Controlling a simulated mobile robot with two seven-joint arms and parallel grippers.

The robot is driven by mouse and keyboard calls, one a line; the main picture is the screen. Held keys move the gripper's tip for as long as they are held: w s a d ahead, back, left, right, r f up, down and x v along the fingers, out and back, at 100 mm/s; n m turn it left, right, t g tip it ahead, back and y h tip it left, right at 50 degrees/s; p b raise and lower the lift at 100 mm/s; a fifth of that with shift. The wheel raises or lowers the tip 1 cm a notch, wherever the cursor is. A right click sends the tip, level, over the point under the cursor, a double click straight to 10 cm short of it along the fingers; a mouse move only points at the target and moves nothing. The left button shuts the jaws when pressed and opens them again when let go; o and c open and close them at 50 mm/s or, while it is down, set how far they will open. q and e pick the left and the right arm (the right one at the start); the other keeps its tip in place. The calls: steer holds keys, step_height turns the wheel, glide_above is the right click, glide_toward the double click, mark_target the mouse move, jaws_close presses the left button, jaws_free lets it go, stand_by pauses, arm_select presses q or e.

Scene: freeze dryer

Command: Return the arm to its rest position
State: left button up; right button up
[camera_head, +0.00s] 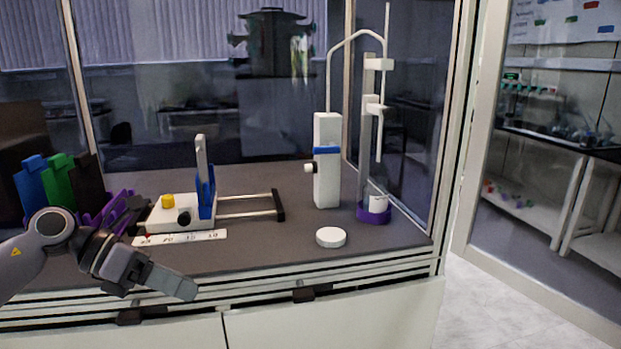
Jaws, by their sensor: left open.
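My left arm comes in from the left edge, and its left gripper (180,285) hangs at the front edge of the bench, low in the head view. I see the gripper from the side; it holds nothing that I can see. It is apart from the devices on the bench. My right gripper is not in view.
A white device with a yellow knob (168,200) and a blue clamp (206,193) stands behind my gripper. A white round lid (331,237), a tall white pump unit (327,165) and a purple-based stand (374,213) are further right. Blue and green holders (57,180) stand at left.

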arm_select(q)
steer(key=s+d+f+n+t+h, duration=0.2)
steer(key=d+f+n+t+h, duration=0.1)
steer(key=d+n+h, duration=0.55)
steer(key=s+a+f+n+t+y, duration=0.1)
steer(key=s+f+n+t+y, duration=0.2)
steer(key=f+n+t+y, duration=0.7)
steer(key=s+a+f+n+t+y, duration=0.15)
steer(key=f+n+y, duration=0.4)
steer(key=n, duration=0.95)
steer(key=s+a+f+n+g+y, duration=0.1)
steer(key=s+f+n+g, duration=0.6)
steer(key=s+f, duration=0.6)
steer(key=shift+s+a+f+n+y, duration=0.3)
steer(key=shift+a+f+n+y, duration=0.1)
steer(key=shift+f+n, duration=0.3)
